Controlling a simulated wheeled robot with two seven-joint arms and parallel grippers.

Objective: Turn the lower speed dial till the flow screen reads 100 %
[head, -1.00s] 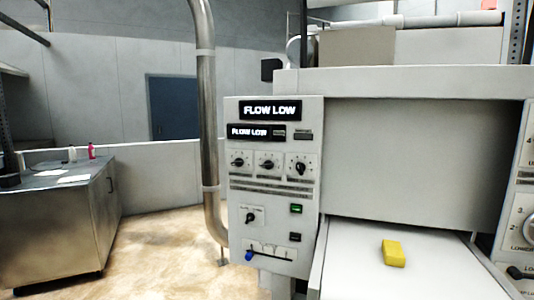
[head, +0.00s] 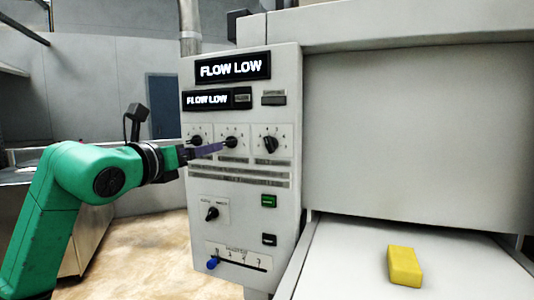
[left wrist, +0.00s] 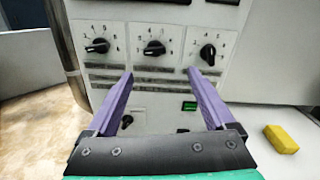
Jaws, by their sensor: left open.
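The grey control panel (head: 240,185) carries an upper screen (head: 232,67) and a smaller screen (head: 208,99), both reading FLOW LOW. Below them is a row of three black dials: left (head: 195,140), middle (head: 231,142) and right (head: 270,144). Their labels are too small to read, so I cannot tell which is the lower speed dial. My left gripper (head: 208,150) is in front of the row, its purple fingers close to the middle dial. In the left wrist view the fingers are open and empty (left wrist: 160,74), with the middle dial (left wrist: 154,47) beyond them. My right gripper is not in view.
Lower on the panel are another black knob (head: 212,214), a green-lit switch (head: 268,201), a dark switch (head: 269,240) and a blue-tipped slider (head: 213,263). A yellow block (head: 404,266) lies on the white bed (head: 345,262) to the right.

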